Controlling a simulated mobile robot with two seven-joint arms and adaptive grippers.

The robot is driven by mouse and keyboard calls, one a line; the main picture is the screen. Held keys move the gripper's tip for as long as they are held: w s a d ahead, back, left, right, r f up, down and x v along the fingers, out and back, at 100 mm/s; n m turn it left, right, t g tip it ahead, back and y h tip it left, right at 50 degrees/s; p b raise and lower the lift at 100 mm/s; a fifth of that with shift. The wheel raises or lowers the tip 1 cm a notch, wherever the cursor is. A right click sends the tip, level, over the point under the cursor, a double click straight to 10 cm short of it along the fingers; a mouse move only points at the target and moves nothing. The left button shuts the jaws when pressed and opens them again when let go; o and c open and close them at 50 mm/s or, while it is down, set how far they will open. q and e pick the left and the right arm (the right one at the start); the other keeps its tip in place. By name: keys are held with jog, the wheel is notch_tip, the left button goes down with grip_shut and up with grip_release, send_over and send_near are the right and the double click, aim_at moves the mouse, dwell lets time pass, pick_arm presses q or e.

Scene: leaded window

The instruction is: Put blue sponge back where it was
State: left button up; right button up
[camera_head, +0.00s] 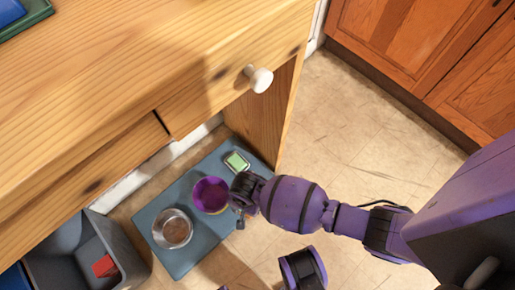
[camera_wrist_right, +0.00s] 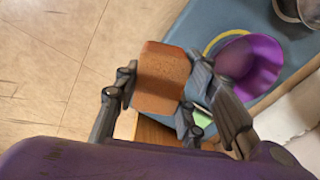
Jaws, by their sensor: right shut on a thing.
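I cannot pick out a blue sponge for certain in either view. My right gripper (camera_wrist_right: 155,97) is shut on an orange-brown block (camera_wrist_right: 162,75), which sits between its fingers in the right wrist view. In the head view the right gripper (camera_head: 240,205) is above the blue-grey mat (camera_head: 178,258), beside the purple bowl (camera_head: 210,194); the block is hidden there. A blue item (camera_head: 10,10) with green around it lies on the wooden tabletop (camera_head: 110,60), cut off by the frame. The left gripper's fingers are not visible.
The mat also holds a metal bowl (camera_head: 172,229) and a small green-and-white item (camera_head: 237,161). A grey bin (camera_head: 128,254) with a red block (camera_head: 105,266) stands left of it. The wooden desk with a white knob (camera_head: 260,78) overhangs behind. Tiled floor (camera_head: 345,150) is clear to the right.

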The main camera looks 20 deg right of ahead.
jog(key=w+d+f+b, duration=0.3)
jog(key=w, duration=0.1)
jog(key=w+d+f+b, duration=0.3)
jog(key=f, duration=0.1)
jog(key=shift+w+d+f, duration=0.3)
jog(key=shift+w+d, duration=0.05)
jog(key=shift+d, duration=0.05)
jog(key=shift+w+d+f+b, duration=0.25)
jog(key=shift+w+f+b, duration=0.05)
jog(key=shift+f+b, duration=0.05)
jog(key=shift+w+d+f, duration=0.15)
jog(key=shift+w+f, duration=0.05)
notch_tip(320, 180, down, 3)
jog(key=shift+w+d+f+b, duration=0.1)
jog(key=shift+f+b, duration=0.1)
jog(key=shift+b, duration=1.05)
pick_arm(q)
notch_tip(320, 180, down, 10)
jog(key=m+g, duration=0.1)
pick_arm(e)
jog(key=o, duration=1.2)
jog(key=shift+r, duration=0.3)
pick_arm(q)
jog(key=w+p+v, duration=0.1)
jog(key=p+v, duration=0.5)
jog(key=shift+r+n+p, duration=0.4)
pick_arm(e)
notch_tip(320, 180, up, 12)
jog(key=shift+f, duration=0.25)
